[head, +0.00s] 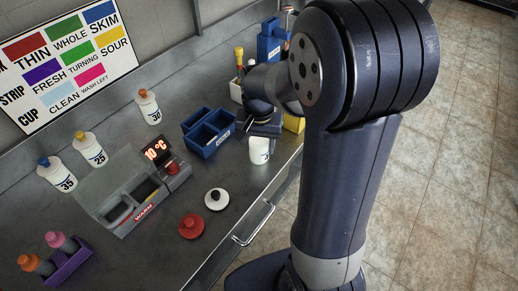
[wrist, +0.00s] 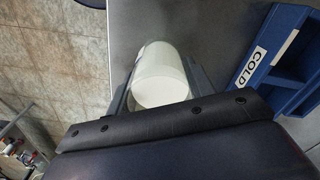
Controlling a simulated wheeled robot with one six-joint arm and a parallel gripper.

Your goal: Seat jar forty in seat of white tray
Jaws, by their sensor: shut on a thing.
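A white jar (head: 259,151) is held at the end of my arm, near the front edge of the steel counter. A small dark mark shows on its side in the head view, but I cannot read a number. In the wrist view the white jar (wrist: 163,88) lies between the two fingers of my gripper (wrist: 163,62), one along each side. My gripper is shut on it. In the head view my gripper (head: 262,134) is partly hidden by my arm. I cannot tell whether the jar touches the counter.
A blue two-part bin (head: 208,132) stands left of the jar; its COLD label shows in the wrist view (wrist: 250,68). A warmer (head: 125,195) with a red 10 °C display, a white lid (head: 216,200) and a red lid (head: 191,226) stand nearer. Bottles line the back.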

